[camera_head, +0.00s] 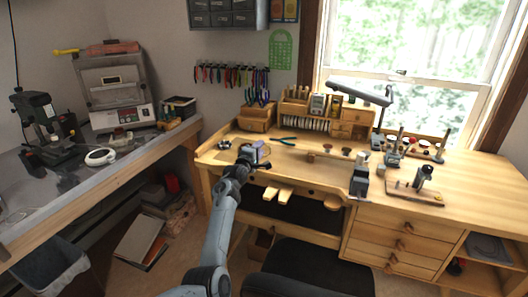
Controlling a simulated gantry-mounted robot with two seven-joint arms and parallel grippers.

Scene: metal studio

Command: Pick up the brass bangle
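My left arm reaches up from the bottom of the head view to the left part of the wooden workbench (304,160). My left gripper (262,160) is at the bench's front edge, small and dark, beside a small greyish-purple block (258,147). I cannot tell whether its fingers are open or shut, or whether they touch anything. I cannot make out the brass bangle for certain; it may be hidden behind the gripper or too small to tell. Small dark metal items (224,145) lie on the bench left of the gripper. My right gripper is not in view.
Blue-handled pliers (288,140) lie behind and right of the gripper. A wooden tool box (255,117) and small drawers (352,122) stand at the back. A grey metal block (360,180) sits at the front edge. A black chair (315,270) stands below.

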